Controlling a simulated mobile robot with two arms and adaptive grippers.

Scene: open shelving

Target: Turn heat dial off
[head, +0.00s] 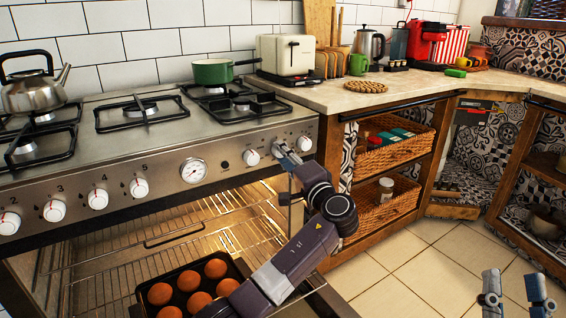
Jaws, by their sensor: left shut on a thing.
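The stove's front panel (130,185) carries a row of white dials with red marks. My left gripper (282,149) is at the right part of this row, shut on a heat dial that its fingers mostly hide. One white dial (251,158) shows just left of the gripper and another (304,143) just right of it. I cannot tell the held dial's setting. My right gripper (514,291) is at the lower right, its two fingers apart and empty, over the floor.
The oven below is open and lit, with a muffin tray (240,270) on its rack. A kettle (32,92) and green pot (212,72) stand on the stove. A wooden counter (335,97) with baskets is to the right. The tiled floor (400,265) is clear.

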